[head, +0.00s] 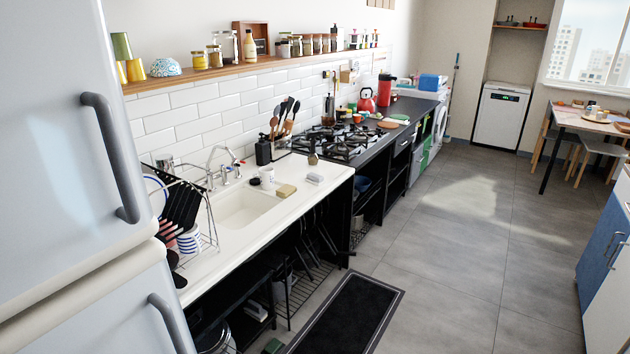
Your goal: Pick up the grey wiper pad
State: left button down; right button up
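A small pale grey block (315,178) lies on the white sink counter (325,172) near its front right edge; it looks like the grey wiper pad, but it is too small to be sure. A yellowish sponge (286,190) lies to its left, by the sink's edge. Neither of my grippers is in view.
A fridge (60,130) fills the left side. The sink (245,208), a dish rack (205,235), a white cup (267,174) and a black bottle (263,152) are on the counter. The gas hob (340,142) stands beyond. A dark mat (345,315) lies on the open tiled floor.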

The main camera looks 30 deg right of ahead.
aim_at(314, 178)
jog(key=i+l, duration=0.85)
jog(key=i, duration=0.1)
